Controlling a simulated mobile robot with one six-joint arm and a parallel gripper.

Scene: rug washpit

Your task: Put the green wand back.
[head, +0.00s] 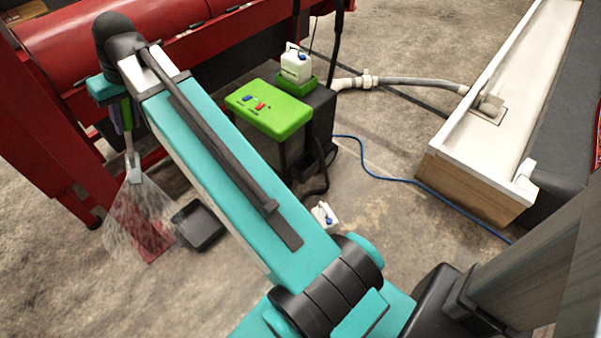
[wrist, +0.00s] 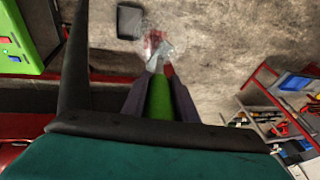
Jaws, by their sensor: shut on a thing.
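The green wand (head: 127,116) is in my gripper (head: 122,122) at the left of the head view, in front of the red machine. It hangs down, with a pale nozzle (head: 135,172) at its lower end. A whitish see-through fan of spray spreads below the nozzle. In the wrist view the wand (wrist: 159,98) stands between the two dark fingers of my gripper (wrist: 160,102), which are shut on it. Its upper part is hidden by my gripper. I cannot make out a holder for it.
A red machine (head: 100,35) stands behind my arm. A black tray (head: 200,224) and a red patch (head: 152,243) lie below the wand. A green control panel (head: 269,108), white jug (head: 296,66), blue hose (head: 385,178) and white trough (head: 512,95) are rightward. The wrist view shows a tool cart (wrist: 262,78).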

